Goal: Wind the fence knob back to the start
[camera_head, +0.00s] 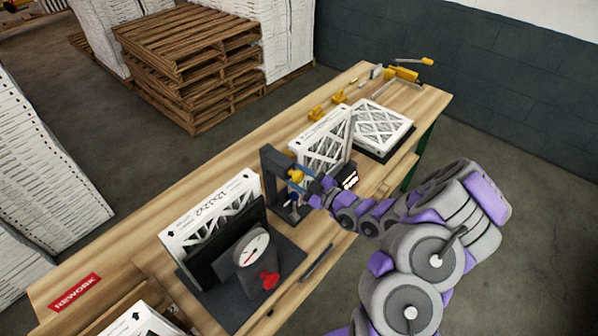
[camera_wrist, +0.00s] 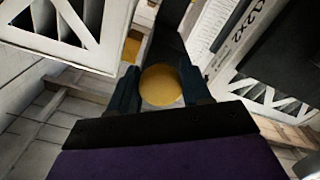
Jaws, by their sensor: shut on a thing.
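The yellow knob (camera_head: 296,175) sits on a dark upright fixture (camera_head: 271,172) in the middle of the bench. In the wrist view its round face (camera_wrist: 161,86) lies between my two dark fingers. My gripper (camera_head: 303,182) comes at the knob from the right and is shut on it; the wrist view also shows my gripper (camera_wrist: 160,90). The fingers hide the knob's sides. I see no mark that tells how far the knob is turned.
A white boxed filter (camera_head: 212,220) stands at the left behind a gauge (camera_head: 252,250) with a red knob (camera_head: 269,280). Another filter (camera_head: 325,142) stands just behind the fixture. A third filter (camera_head: 381,127) lies flat farther back. A small display (camera_head: 350,180) is close right of my gripper.

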